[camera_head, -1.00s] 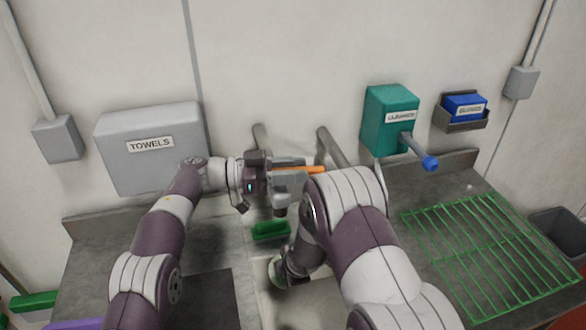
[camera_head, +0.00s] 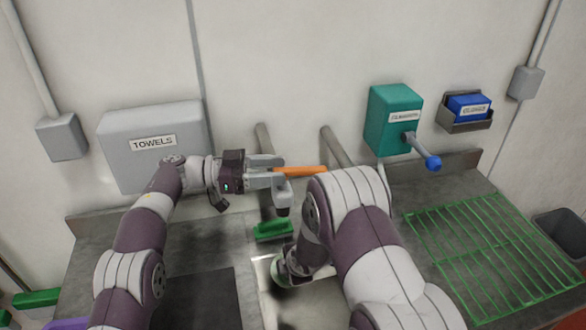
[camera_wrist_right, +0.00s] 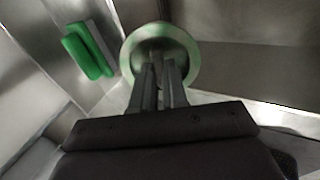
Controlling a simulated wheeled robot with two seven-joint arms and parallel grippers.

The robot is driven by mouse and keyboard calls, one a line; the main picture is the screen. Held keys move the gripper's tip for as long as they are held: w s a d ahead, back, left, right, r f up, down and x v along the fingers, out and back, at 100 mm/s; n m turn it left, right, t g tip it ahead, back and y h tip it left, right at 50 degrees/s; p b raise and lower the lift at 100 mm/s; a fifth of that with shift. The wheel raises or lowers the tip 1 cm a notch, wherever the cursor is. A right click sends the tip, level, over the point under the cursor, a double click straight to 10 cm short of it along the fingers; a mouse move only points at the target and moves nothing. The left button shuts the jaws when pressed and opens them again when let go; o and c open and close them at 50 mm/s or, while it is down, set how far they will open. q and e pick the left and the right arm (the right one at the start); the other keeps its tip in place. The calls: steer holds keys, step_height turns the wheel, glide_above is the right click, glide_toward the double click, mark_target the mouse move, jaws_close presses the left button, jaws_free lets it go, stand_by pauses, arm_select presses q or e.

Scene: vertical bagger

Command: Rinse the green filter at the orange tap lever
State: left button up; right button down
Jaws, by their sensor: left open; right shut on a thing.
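The orange tap lever (camera_head: 305,171) sticks out to the right above the sink. My left gripper (camera_head: 283,184) is open at the lever's left end. I cannot tell whether its fingers touch the lever. My right gripper (camera_wrist_right: 163,72) is shut on the green filter (camera_wrist_right: 190,52), a round piece with a pale green rim, down in the sink. In the head view my right arm hides most of the filter, and only a bit of its rim shows beside the right hand. Any water stream is too unclear to make out.
A green block (camera_head: 273,230) lies at the sink's back left; it also shows in the right wrist view (camera_wrist_right: 88,50). A towel box (camera_head: 152,146), a teal dispenser (camera_head: 393,121) with a blue-tipped lever and a glove box (camera_head: 467,107) hang on the wall. A green wire rack (camera_head: 490,245) lies right.

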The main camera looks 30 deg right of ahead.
arm_select(q)
steer(key=v, duration=0.7)
steer(key=shift+d, duration=0.1)
